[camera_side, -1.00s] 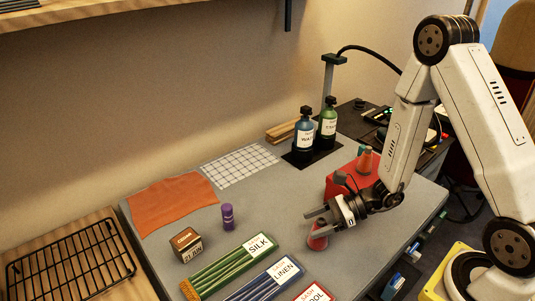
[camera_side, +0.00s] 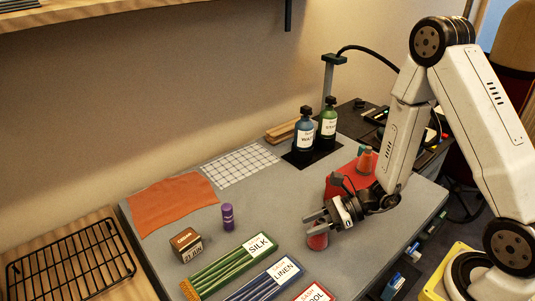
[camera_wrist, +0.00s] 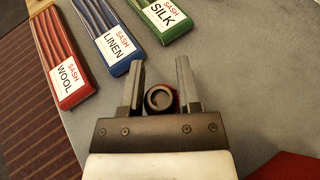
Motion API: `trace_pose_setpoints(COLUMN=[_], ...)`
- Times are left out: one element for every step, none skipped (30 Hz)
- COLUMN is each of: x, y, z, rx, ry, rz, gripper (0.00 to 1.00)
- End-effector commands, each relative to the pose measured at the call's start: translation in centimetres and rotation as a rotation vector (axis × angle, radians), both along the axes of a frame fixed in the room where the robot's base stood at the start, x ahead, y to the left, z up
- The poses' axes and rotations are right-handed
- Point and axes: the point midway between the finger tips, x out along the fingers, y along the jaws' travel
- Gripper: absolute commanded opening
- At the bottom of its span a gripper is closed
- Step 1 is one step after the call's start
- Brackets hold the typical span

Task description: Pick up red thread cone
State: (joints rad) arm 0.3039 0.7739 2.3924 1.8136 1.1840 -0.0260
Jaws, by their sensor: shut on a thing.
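The red thread cone (camera_side: 317,242) stands on the grey table near its right part, directly below and between my gripper's fingers in the side view. In the wrist view the cone (camera_wrist: 173,108) shows between the two fingers, its dark round top opening facing the camera and only a little red at its edge. My gripper (camera_side: 312,222) is shut on the cone; it also shows in the wrist view (camera_wrist: 160,80). The fingers hide part of the cone's upper body.
A red block (camera_side: 345,187) stands behind my gripper, with an orange-and-teal cone (camera_side: 366,160) by it. Sash boxes for silk (camera_side: 260,244), linen (camera_side: 287,270) and wool (camera_side: 316,293) lie in front. A purple tube (camera_side: 228,217) stands left, with clear table between.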

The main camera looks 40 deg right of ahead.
Motion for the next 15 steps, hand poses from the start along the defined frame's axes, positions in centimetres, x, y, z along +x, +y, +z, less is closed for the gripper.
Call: trace_pose_setpoints(x=[0.02,0.02,0.02,0.02,0.02,0.02,0.02,0.02,0.03,0.03,0.03,0.03,0.03,0.03,0.03], y=[-0.01,-0.01,-0.01,-0.01,-0.01,-0.01,-0.01,0.00,-0.02,-0.02,-0.01,-0.01,-0.01,-0.01,-0.01], z=[0.00,0.00,0.00,0.00,0.01,0.02,0.04,0.07,0.13,0.18,0.26,0.37,0.47,0.59,0.79], rx=[0.000,0.000,0.000,0.000,0.000,0.000,0.000,0.000,0.000,0.000,-0.001,-0.001,-0.001,0.000,0.000], ry=[0.000,0.000,0.000,0.000,0.000,0.000,0.000,-0.001,-0.001,-0.001,-0.001,-0.001,-0.001,-0.002,-0.002], rz=[0.000,0.000,0.000,0.000,0.000,0.000,0.000,0.000,0.000,0.000,-0.001,-0.001,-0.001,0.000,0.000], gripper=[0.00,0.00,0.00,0.00,0.00,0.00,0.00,0.00,0.00,0.00,0.00,0.00,0.00,0.00,0.00])
